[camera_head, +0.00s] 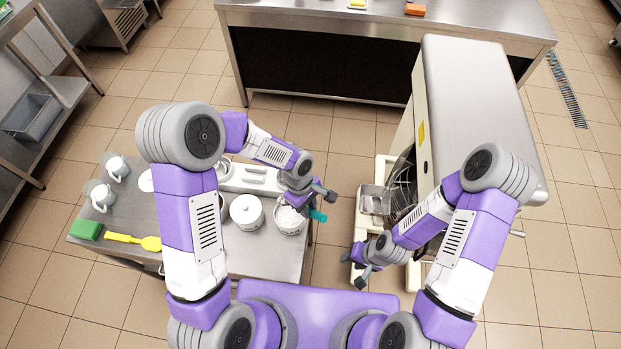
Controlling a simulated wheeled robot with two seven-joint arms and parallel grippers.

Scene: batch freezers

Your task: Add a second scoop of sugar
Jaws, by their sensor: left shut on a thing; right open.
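A white tub (289,228) with white contents, likely the sugar, stands at the right end of the steel table. My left gripper (312,203) is over the tub's right rim, shut on a teal scoop. The scoop's teal handle (319,216) sticks out to the right; its other end is hidden by the gripper. I cannot tell whether the scoop is in the sugar or holds any. A steel container (374,200) sits at the front of the batch freezer (470,90). My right gripper (358,268) is open and empty, in front of the machine's base.
On the steel table (120,222) are a lidded white pot (246,211), two white jugs (102,196), a green sponge (86,229) and a yellow spatula (134,240). A gap of tiled floor separates table and machine. A steel counter (330,20) stands behind.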

